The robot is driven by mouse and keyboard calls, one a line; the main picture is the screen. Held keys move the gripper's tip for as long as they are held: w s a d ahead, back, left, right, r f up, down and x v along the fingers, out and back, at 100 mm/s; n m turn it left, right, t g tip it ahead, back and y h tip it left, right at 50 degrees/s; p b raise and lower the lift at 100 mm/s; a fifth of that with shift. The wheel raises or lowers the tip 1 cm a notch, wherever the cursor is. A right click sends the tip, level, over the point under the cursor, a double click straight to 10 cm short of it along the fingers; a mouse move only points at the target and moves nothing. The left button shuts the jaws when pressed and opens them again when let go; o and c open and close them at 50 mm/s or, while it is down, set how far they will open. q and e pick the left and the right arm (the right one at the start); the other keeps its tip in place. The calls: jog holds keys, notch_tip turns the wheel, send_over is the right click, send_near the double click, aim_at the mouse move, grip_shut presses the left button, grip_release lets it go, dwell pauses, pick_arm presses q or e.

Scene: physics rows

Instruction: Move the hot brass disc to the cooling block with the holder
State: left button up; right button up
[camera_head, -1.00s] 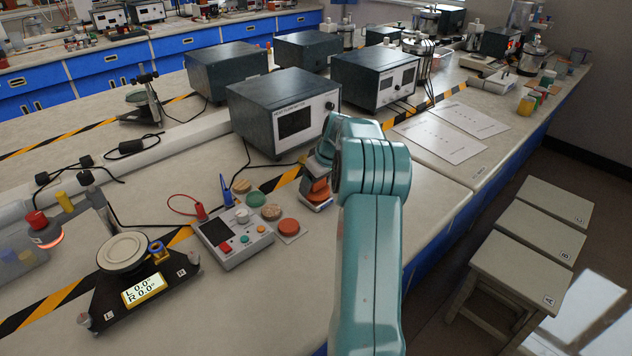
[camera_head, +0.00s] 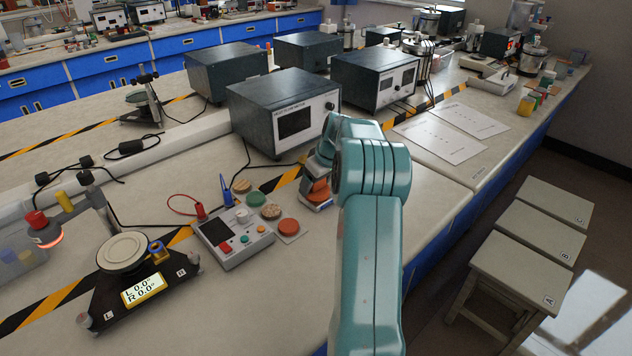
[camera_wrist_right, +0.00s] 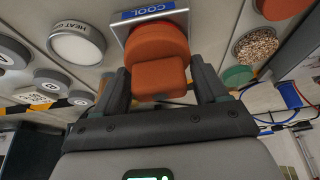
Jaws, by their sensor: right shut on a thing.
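My right gripper (camera_head: 317,178) is at the far end of my teal arm, mostly hidden behind its wrist in the head view. In the right wrist view, the gripper (camera_wrist_right: 165,85) has its fingers on both sides of the orange block-shaped grip of the holder (camera_wrist_right: 160,78). The holder has a wider round orange part beyond the grip. It is over the grey cooling block (camera_wrist_right: 122,26) with the blue COOL label; whether it touches is unclear. The holder (camera_head: 317,192) also shows in the head view. I cannot see the brass disc; it may be hidden. My left gripper is not in view.
A grey control box (camera_head: 232,240) stands to the left, with an orange disc (camera_head: 289,227), a green disc (camera_head: 257,199) and a speckled disc (camera_head: 271,211) near it. A dark instrument case (camera_head: 283,105) stands behind my gripper. Bare bench (camera_head: 440,190) lies right of my arm.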

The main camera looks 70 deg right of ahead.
jog(key=shift+a, duration=0.1)
jog(key=shift+r+p, duration=0.4)
jog(key=shift+p, duration=0.05)
jog(key=shift+r+p, duration=2.2)
jog(key=shift+r, duration=0.85)
